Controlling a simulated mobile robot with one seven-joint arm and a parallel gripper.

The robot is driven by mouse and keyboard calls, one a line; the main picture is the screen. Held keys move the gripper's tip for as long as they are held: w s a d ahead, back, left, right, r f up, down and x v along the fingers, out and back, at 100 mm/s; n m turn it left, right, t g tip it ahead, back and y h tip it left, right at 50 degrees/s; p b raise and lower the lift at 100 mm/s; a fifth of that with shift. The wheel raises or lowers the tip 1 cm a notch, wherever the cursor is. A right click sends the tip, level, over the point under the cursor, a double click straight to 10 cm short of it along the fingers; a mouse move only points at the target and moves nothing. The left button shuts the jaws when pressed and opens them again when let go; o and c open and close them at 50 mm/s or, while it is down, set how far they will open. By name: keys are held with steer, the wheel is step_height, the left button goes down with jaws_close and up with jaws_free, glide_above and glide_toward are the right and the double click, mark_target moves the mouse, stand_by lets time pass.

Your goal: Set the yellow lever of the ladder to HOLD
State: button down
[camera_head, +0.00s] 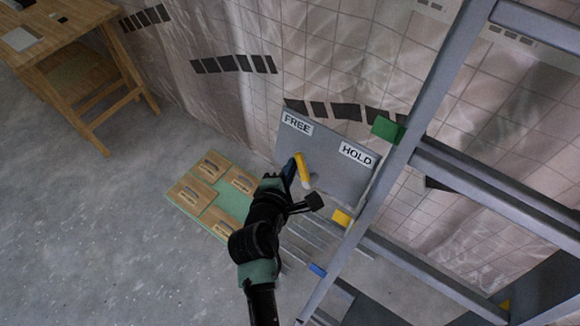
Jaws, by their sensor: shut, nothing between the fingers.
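The yellow lever (303,169) is on a grey panel (334,164) mounted beside the ladder (402,150). The panel carries a FREE label (297,123) at its upper left and a HOLD label (356,154) at its right. The lever's upper end leans toward the FREE side, and its lower end is at a pale round pivot. My gripper (289,172) is shut, just left of the lever. Its tip is at or very near the lever's left side; I cannot tell whether they touch. My gripper and wrist hide the panel's lower left part.
Wooden blocks with handles (211,167) lie on a green mat (232,202) to the left of my arm. A wooden table (75,62) stands at the upper left. The ladder's grey rails and rungs fill the right side. The floor at the left is clear.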

mark_target(322, 157)
steer(key=shift+d, duration=0.15)
steer(key=m+b, duration=0.1)
steer(key=d+m+b, duration=0.1)
steer(key=m+t+b, duration=0.1)
steer(key=shift+s+d+r, duration=0.15)
steer(key=shift+s+r, duration=0.1)
steer(key=shift+s, duration=0.1)
steer(key=m+b, duration=0.1)
steer(key=b, duration=0.1)
steer(key=d+m+t+b, duration=0.1)
steer(key=m, duration=0.1)
steer(key=shift+s+r+b, duration=0.1)
steer(key=shift+s+b, duration=0.2)
steer(key=shift+b, duration=0.1)
steer(key=m+b, duration=0.1)
steer(key=b, duration=0.1)
steer(key=d+m+t+b, duration=0.1)
steer(key=shift+s+m+h+b, duration=0.35)
steer(key=shift+m+h+b, duration=0.05)
steer(key=m+b, duration=0.2)
steer(key=shift+s+d+r+m+h+b, duration=0.2)
steer(key=shift+s+d+m+h+b, duration=0.15)
steer(key=shift+d+m+h, duration=0.05)
steer(key=shift+s+d, duration=0.15)
steer(key=shift+d+b, duration=0.1)
steer(key=shift+b, duration=0.3)
steer(key=shift+r, duration=0.1)
